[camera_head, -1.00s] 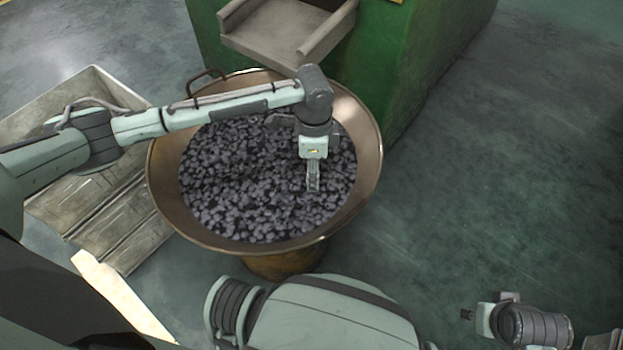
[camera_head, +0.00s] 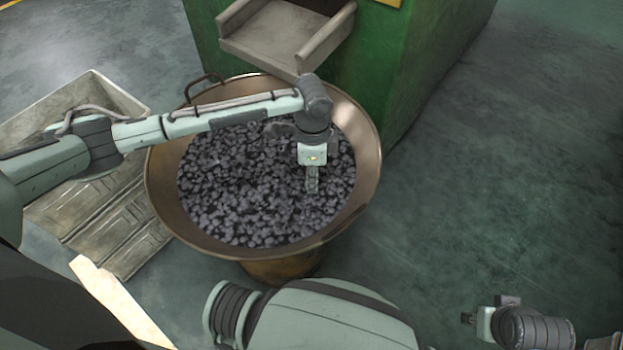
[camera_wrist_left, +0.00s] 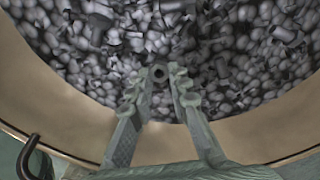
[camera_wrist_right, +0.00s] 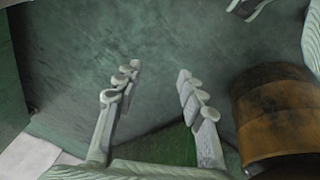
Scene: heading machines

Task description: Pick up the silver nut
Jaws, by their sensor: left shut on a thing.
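Many small grey-silver nuts (camera_head: 240,195) fill a wide metal bowl (camera_head: 160,205). My left gripper (camera_head: 312,186) points down into the right part of the pile. In the left wrist view its fingers (camera_wrist_left: 158,82) are shut on one silver nut (camera_wrist_left: 158,73) with a dark round hole, held between the tips. Other nuts lie close around the fingertips, and I cannot tell whether the held one is clear of them. My right gripper (camera_head: 469,318) is over the floor at the lower right. In the right wrist view its fingers (camera_wrist_right: 158,78) are apart and empty.
A green machine (camera_head: 400,75) with a grey chute (camera_head: 265,42) stands behind the bowl. A grey tray (camera_head: 50,205) lies left of it, partly behind my left arm. The bowl's raised rim surrounds my left gripper. The floor (camera_head: 510,160) at right is clear.

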